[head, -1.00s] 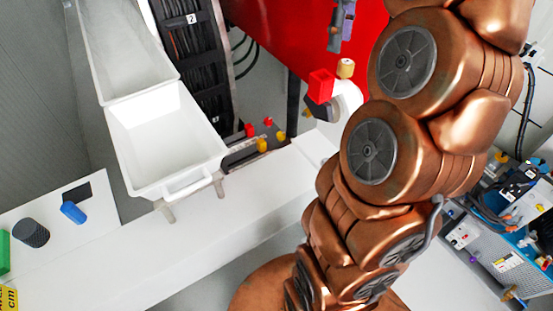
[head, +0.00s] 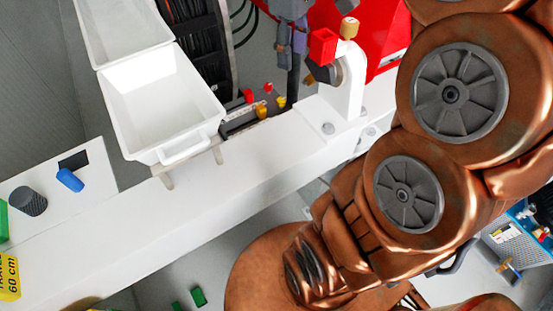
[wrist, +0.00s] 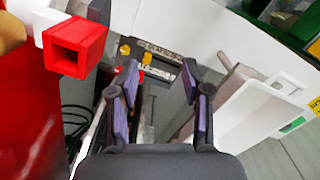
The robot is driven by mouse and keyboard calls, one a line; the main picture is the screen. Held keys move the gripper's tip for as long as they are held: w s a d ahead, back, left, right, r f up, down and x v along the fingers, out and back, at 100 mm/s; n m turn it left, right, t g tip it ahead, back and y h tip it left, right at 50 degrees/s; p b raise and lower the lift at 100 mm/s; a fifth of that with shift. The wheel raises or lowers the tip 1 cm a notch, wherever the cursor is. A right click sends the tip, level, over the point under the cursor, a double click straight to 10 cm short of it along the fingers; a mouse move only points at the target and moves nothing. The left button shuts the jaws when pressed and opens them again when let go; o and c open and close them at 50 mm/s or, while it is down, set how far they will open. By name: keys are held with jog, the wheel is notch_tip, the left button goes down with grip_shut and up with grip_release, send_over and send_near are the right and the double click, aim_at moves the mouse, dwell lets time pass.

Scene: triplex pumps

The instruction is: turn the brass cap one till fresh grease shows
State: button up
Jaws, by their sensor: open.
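A brass cap (head: 349,27) sits on top of a white upright fitting (head: 354,85) on the white beam. A red square cap (head: 323,46) is just left of the brass one. In the wrist view the red cap (wrist: 76,47) is at the upper left, and a brass-coloured piece (wrist: 10,33), probably the brass cap, is cut off by the left edge. My gripper (head: 291,55) is left of both caps in the head view. In the wrist view my gripper (wrist: 163,85) has its purple-padded fingers apart, with nothing between them.
Small red and yellow caps (head: 262,112) stand on a low block behind the beam. A white bin (head: 165,105) stands to the left. A red panel (head: 385,35) is behind the fitting. A blue piece (head: 70,180) and dark cylinder (head: 29,201) lie at far left.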

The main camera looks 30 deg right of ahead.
jog(key=s+a+f+m+b, duration=0.1)
jog(key=s+a+f+b, duration=0.2)
jog(key=s+a+f, duration=0.2)
jog(key=s+a+f+m+g+b, duration=0.1)
jog(key=s+a+f+b, duration=0.2)
jog(key=f, duration=0.9)
jog(key=shift+s+a+m+b, duration=0.3)
jog(key=shift+s+a+b, duration=0.05)
jog(key=shift+s+a, duration=0.7)
